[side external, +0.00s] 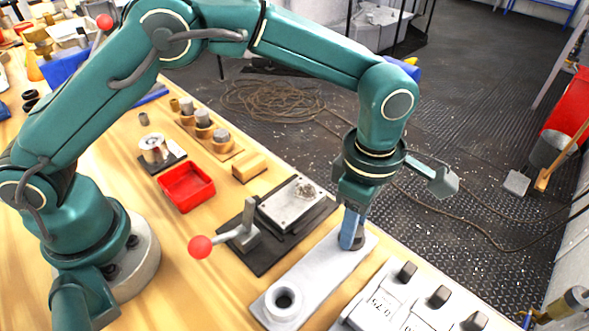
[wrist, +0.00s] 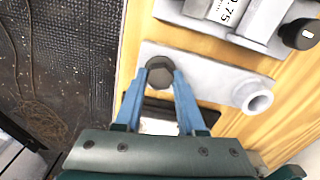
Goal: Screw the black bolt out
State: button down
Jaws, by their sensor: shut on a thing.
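The black bolt (wrist: 160,70) has a dark hexagonal head and sits at one end of a grey plate (wrist: 212,78). In the side view the bolt (side external: 361,240) is partly hidden by my fingers at the plate's far end. My gripper (wrist: 160,80) points down with its blue fingers on either side of the head, shut on it. In the side view my gripper (side external: 350,240) is low over the plate (side external: 318,266). The bolt's shank is hidden, so I cannot tell how deep it sits.
A raised round collar (side external: 284,302) stands at the plate's near end. A grey box with black knobs (side external: 385,303) is to the right. A clamp lever with a red ball (side external: 200,247) and a metal block (side external: 292,203) are to the left. The bench edge is close behind the bolt.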

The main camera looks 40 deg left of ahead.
jog(key=n, duration=0.3)
jog(key=shift+s+f+n, duration=0.1)
jog(key=shift+f+n, duration=0.05)
jog(key=shift+n, duration=1.95)
jog(key=c, duration=0.5)
grip_release()
jog(key=shift+r, duration=2.65)
